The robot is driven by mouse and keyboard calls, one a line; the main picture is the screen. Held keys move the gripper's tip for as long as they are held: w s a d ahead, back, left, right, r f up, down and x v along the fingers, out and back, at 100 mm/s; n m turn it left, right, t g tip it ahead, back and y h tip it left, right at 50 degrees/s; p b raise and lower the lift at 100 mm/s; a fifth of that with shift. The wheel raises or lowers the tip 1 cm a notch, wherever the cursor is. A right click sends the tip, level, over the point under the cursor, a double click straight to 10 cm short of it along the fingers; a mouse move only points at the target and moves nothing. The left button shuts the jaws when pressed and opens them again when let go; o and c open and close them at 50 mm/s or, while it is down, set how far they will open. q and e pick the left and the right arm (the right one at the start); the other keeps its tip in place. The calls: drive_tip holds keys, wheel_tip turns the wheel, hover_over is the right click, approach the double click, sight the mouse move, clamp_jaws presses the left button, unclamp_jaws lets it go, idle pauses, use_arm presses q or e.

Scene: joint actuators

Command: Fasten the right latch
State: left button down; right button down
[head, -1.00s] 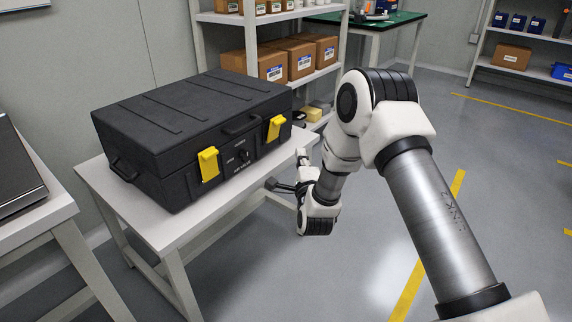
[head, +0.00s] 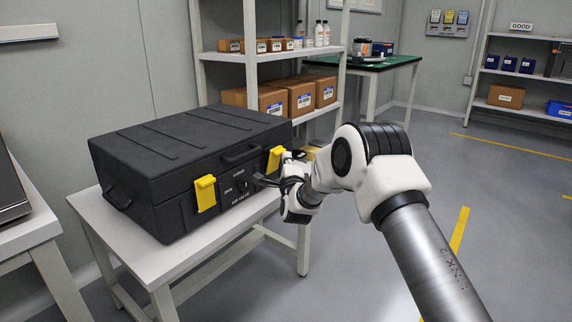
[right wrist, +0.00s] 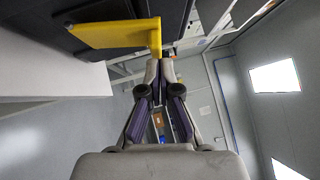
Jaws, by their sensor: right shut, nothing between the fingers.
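A black case (head: 160,190) lies closed-lidded on a white table, its front turned to the right. The right latch (head: 275,157) is a yellow piece at the front, partly hidden by my right gripper. In the right wrist view the yellow latch (right wrist: 112,34) stands out as a plate with a bent end, close ahead of the fingertips; I cannot tell whether they touch. My right gripper (head: 260,180) is shut and empty, in front of the case just below the right latch; its tips also show in the wrist view (right wrist: 160,68). My left gripper is not in view.
A second yellow latch (head: 205,193) is left on the front. A handle (head: 240,153) and a valve panel with a dark knob (head: 241,188) lie between the latches. The white table (head: 105,233) has a narrow free edge. A shelf (head: 222,57) with boxes stands behind.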

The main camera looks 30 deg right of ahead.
sight(281, 151)
drive_tip(key=shift+w, duration=0.15)
drive_tip(key=w+r+p, duration=0.1)
drive_tip(key=a+r+n+g+p, duration=0.1)
drive_tip(key=p, duration=0.1)
drive_tip(key=shift+w+y, duration=0.4)
drive_tip(key=shift+f, duration=0.15)
drive_tip(key=shift+d, duration=0.1)
